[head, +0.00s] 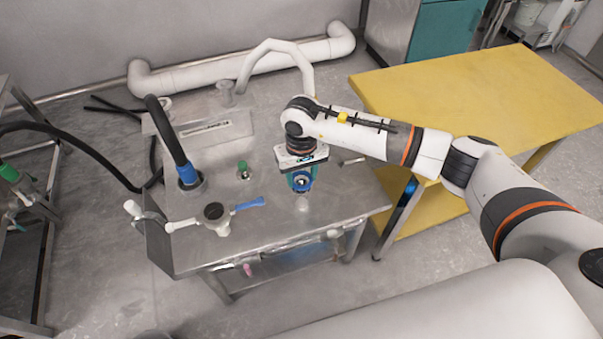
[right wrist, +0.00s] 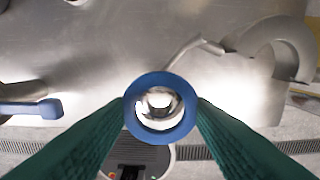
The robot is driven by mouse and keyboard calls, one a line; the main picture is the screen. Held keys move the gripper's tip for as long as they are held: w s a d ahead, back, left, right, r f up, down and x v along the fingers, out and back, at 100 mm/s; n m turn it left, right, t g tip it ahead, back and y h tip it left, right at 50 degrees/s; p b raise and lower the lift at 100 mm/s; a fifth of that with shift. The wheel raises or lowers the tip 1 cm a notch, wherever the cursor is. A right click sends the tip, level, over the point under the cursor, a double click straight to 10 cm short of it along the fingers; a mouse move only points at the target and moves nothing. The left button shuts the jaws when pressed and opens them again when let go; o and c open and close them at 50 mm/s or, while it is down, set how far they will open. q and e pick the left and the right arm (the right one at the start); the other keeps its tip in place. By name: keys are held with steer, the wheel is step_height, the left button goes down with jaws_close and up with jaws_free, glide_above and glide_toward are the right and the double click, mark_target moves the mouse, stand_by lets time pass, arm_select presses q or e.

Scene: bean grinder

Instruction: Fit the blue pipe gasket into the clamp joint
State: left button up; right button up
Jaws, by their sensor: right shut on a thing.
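The blue ring-shaped gasket (head: 302,184) is held between the two green fingers of my right gripper (head: 301,176), above the front right part of the metal table. In the right wrist view, my right gripper's fingertips (right wrist: 160,110) press the blue gasket (right wrist: 131,107) from both sides. A shiny round metal part shows through its hole; in the head view, a round metal fitting (head: 302,203) sits on the table just below the gasket. I cannot tell whether they touch or whether this fitting is the clamp joint. My left gripper is not in view.
The metal table (head: 262,225) also carries a dark-topped fitting (head: 214,211) with a blue handle (head: 249,204), and a black hose with a blue collar (head: 187,174). In the right wrist view, a curved metal piece (right wrist: 286,42) lies right of the gasket. A yellow table (head: 480,90) stands right.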

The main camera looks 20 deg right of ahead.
steer(key=shift+b, duration=0.7)
stand_by(0.8)
steer(key=shift+f, duration=0.15)
steer(key=shift+f+b, duration=0.35)
steer(key=shift+b, duration=0.1)
steer(key=shift+f+b, duration=0.3)
steer(key=shift+s+d+f+b, duration=0.1)
steer(key=shift+d+f+b, duration=0.15)
steer(key=shift+f+b, duration=0.4)
steer(key=shift+r, duration=0.15)
steer(key=shift+r, duration=0.6)
